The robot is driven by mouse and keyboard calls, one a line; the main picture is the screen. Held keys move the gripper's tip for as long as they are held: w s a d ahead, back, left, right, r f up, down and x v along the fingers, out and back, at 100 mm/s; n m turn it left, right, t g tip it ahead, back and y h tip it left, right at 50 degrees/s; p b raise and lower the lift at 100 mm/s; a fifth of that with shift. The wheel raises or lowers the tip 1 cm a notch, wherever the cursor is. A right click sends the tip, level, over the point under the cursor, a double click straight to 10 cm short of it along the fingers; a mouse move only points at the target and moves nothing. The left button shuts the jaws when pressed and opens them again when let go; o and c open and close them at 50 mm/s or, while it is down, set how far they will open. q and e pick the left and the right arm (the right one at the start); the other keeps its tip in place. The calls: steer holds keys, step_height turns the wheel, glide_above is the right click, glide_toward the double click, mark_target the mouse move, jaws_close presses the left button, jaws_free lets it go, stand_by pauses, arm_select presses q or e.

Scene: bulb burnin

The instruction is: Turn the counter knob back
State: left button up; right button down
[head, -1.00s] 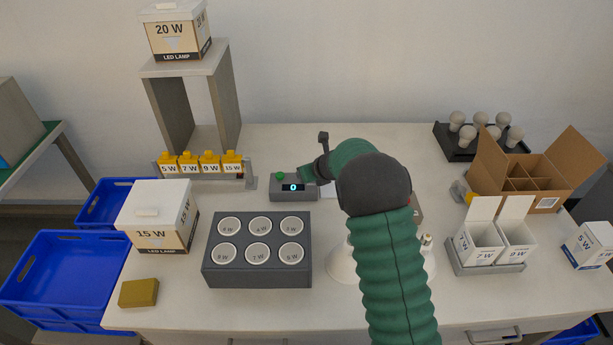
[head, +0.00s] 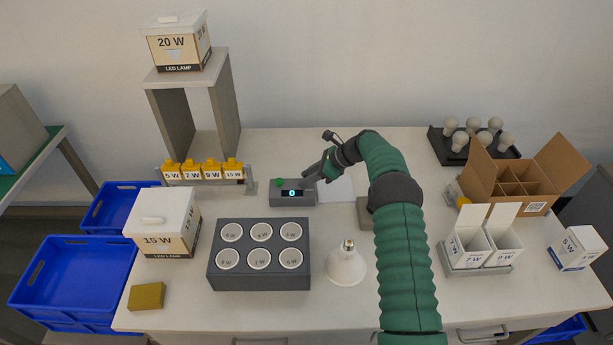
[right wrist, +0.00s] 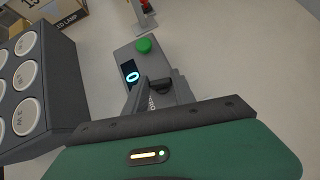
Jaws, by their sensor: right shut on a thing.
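The counter (head: 289,198) is a grey box with a green button (head: 281,182) and a small display reading 0. It stands on the table behind the six-socket block. My right gripper (head: 316,178) reaches its right end and is shut there. In the right wrist view the counter (right wrist: 122,62), its green button (right wrist: 144,45) and the lit 0 show clearly. There the fingers of my right gripper (right wrist: 160,94) are shut on the dark knob (right wrist: 164,86) at the counter's near end. The fingers hide much of the knob. My left gripper is not in view.
A grey socket block (head: 258,275) stands in front of the counter, with a reflector bulb (head: 346,266) to its right. A white sheet (head: 336,189) lies beside the counter. A yellow-topped row (head: 203,172) is behind left. An open carton (head: 520,185) stands at right.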

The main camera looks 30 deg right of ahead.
steer(key=shift+w+d+n+g+y, duration=0.1)
steer(key=shift+d+n+g+y, duration=0.2)
steer(key=shift+n, duration=0.4)
steer(key=shift+r, duration=0.2)
steer(key=c, duration=1.3)
jaws_free()
steer(key=shift+o, duration=1.3)
steer(key=shift+f, duration=0.15)
